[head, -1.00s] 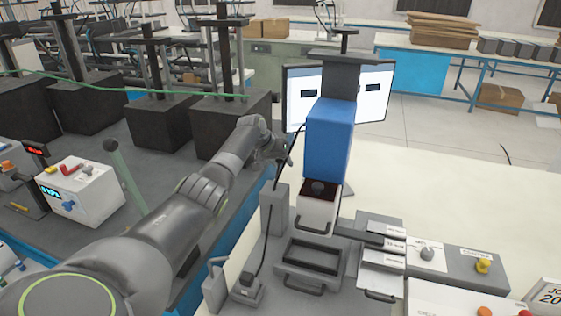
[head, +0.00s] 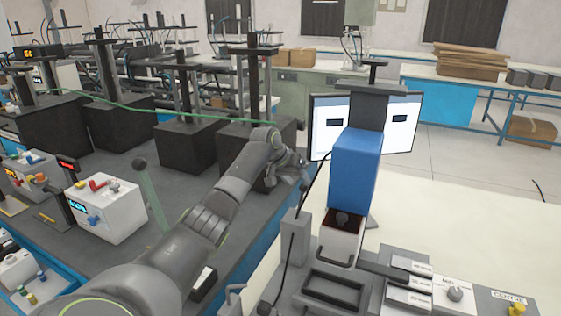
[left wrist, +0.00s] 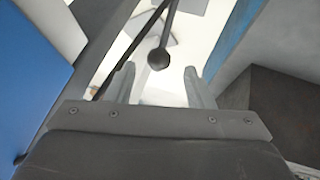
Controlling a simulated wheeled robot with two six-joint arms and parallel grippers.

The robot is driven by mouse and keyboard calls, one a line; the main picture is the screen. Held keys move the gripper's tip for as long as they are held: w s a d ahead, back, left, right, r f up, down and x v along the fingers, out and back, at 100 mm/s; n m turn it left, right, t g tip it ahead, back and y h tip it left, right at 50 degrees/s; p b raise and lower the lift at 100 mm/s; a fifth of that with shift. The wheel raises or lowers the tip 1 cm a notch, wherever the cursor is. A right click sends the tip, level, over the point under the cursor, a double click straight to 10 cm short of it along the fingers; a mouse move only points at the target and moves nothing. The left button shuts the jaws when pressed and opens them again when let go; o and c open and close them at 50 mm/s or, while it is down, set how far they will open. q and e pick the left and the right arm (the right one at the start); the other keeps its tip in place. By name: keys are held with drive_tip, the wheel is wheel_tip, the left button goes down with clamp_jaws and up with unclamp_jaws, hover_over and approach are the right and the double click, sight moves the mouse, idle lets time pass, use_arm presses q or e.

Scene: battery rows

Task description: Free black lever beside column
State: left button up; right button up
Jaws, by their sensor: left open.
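The blue column (head: 354,172) stands upright in the middle right of the head view, on a grey and white station. It fills the left edge of the left wrist view (left wrist: 30,90). A black lever with a round knob (left wrist: 158,59) shows in the left wrist view, beside the column. Its knob appears between my open left fingertips (left wrist: 160,70), and no grip on it shows. In the head view my left gripper (head: 303,172) is just left of the column, and the lever cannot be made out clearly there. My right gripper is out of view.
A thin black cable runs close beside the lever in the wrist view. A monitor (head: 402,125) stands behind the column. Dark blocks with posts (head: 185,147) and a white control box (head: 107,208) are on the left bench. The pale tabletop (head: 460,205) right of the column is clear.

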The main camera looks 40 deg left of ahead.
use_arm(q)
drive_tip(key=b+v, duration=0.2)
drive_tip(key=v, duration=0.8)
drive_tip(key=shift+r, duration=0.35)
drive_tip(key=shift+s+a, duration=0.1)
